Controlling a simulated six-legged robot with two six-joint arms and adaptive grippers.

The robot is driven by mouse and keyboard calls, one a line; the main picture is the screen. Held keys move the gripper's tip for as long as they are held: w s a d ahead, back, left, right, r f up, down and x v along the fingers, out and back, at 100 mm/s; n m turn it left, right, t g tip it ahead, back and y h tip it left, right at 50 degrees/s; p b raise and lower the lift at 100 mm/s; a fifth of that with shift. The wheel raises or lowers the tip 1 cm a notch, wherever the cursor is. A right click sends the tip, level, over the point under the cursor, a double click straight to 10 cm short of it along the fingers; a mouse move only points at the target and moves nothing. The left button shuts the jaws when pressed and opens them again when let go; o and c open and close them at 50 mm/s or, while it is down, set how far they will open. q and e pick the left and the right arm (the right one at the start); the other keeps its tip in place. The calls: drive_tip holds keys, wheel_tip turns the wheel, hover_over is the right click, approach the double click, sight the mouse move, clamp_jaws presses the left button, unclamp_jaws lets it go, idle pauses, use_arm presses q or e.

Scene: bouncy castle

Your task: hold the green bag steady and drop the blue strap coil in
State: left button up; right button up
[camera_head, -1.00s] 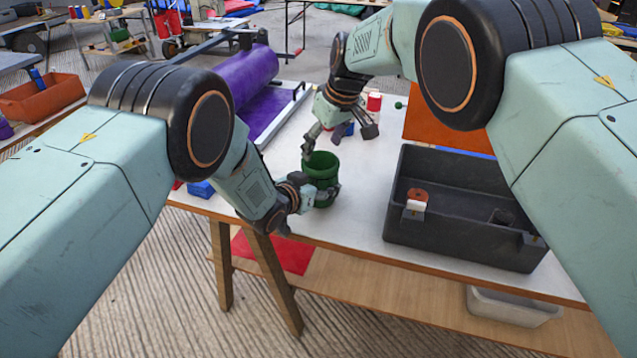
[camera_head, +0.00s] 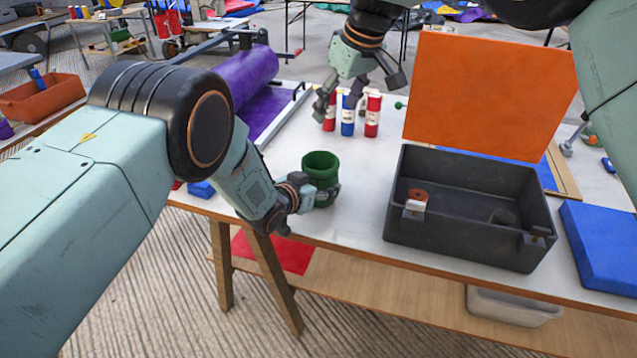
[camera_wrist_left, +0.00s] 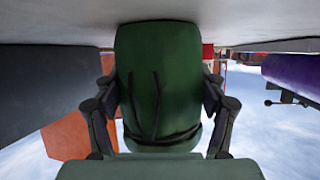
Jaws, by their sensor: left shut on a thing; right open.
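The green bag (camera_head: 321,168) stands upright on the white table, round and open at the top. My left gripper (camera_head: 323,197) is shut on its lower part. In the left wrist view, upside down, the bag (camera_wrist_left: 157,75) sits between the two fingers, with dark cords on its side. My right gripper (camera_head: 362,95) is open, with nothing seen in it, behind and above the bag, in front of some small bottles. I cannot make out the blue strap coil; the inside of the bag is mostly hidden by its near wall.
A dark open toolbox (camera_head: 465,248) with an orange lid (camera_head: 490,95) stands right of the bag. Red and blue bottles (camera_head: 372,117) stand behind. A purple roll (camera_head: 247,70) lies back left. A blue block (camera_head: 600,245) lies far right. The table beside the bag is clear.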

drive_tip(key=shift+r, duration=0.3)
use_arm(q)
drive_tip(key=o, duration=1.5)
drive_tip(key=v, duration=1.2)
drive_tip(key=shift+s, duration=0.1)
drive_tip(key=shift+d+f, duration=0.1)
